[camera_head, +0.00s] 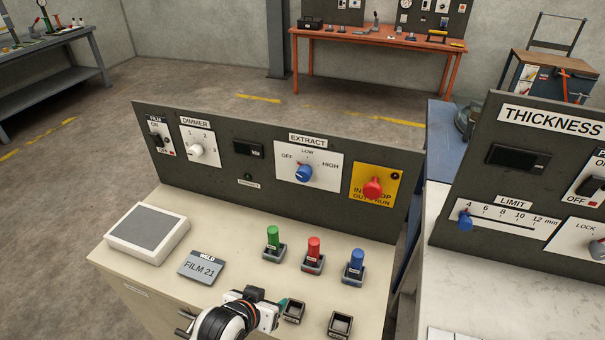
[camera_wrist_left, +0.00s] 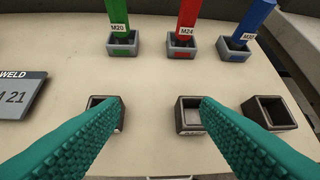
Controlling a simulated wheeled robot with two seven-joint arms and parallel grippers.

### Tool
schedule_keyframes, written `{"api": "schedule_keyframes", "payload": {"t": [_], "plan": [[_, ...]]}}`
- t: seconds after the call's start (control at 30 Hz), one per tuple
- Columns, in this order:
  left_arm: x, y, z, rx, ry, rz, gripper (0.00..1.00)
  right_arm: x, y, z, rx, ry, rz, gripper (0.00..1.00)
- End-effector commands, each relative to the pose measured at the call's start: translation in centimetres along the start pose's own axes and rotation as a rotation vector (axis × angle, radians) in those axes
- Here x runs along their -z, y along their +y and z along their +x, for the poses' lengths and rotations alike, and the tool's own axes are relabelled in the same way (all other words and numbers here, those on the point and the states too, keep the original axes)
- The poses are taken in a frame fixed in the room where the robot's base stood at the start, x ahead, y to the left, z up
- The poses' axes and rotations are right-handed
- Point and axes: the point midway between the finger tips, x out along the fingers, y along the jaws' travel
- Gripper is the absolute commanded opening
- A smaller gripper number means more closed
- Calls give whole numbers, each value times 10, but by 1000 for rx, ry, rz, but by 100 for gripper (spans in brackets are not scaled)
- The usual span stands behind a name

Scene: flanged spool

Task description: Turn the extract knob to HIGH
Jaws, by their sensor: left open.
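The extract knob (camera_head: 303,174) is blue and sits on a white plate (camera_head: 326,177) marked OFF, LOW and HIGH, on the dark upright panel in the head view. OFF is at left, LOW at top and HIGH at right. The knob's pointer is too small to read with certainty. My left gripper (camera_head: 281,304) is low at the bottom of the head view, over the bench top, well below and in front of the knob. In the left wrist view its two teal fingers (camera_wrist_left: 161,106) are apart with nothing between them. My right gripper is not in view.
Green (camera_head: 272,238), red (camera_head: 314,249) and blue (camera_head: 357,261) pegs stand in holders between my left gripper and the panel. Empty sockets (camera_head: 341,325) lie nearby. A red knob (camera_head: 373,188) on a yellow plate is right of the extract knob, a dimmer knob (camera_head: 196,150) left.

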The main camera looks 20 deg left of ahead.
Motion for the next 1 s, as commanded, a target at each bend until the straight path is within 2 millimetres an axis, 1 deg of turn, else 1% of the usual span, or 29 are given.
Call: {"api": "schedule_keyframes", "payload": {"t": [0.03, 0.07, 0.1, 0.17, 0.2, 0.27, 0.3, 0.4, 0.5, 0.53, 0.67, 0.73, 0.87, 1.0], "plan": [[-39, -1, -6, 9, -109, -32, 57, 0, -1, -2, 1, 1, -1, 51], [-59, -1, -10, 15, -171, -51, 57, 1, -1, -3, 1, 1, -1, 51], [-70, 0, -2, 20, -221, -70, 57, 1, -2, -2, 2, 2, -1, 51], [-90, 0, 7, 29, -302, -99, 57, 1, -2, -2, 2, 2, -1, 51], [-105, 0, 11, 37, -360, -120, 57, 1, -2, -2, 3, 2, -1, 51], [-127, 2, 16, 47, -445, -149, 57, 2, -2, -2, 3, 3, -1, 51], [-140, 2, 18, 55, -500, -169, 57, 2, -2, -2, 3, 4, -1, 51], [-172, 4, 21, 74, -630, -215, 57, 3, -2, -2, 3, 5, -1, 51], [-195, 6, 21, 89, -728, -250, 57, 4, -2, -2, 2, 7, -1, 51], [-200, 7, 20, 92, -748, -257, 57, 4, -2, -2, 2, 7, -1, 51], [-213, 8, 22, 99, -794, -272, 57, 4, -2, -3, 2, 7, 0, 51], [-218, 8, 26, 100, -798, -273, 57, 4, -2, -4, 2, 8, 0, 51], [-235, 8, 40, 100, -797, -272, 57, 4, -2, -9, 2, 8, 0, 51], [-255, 8, 60, 99, -796, -272, 57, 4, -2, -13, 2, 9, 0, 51]]}}
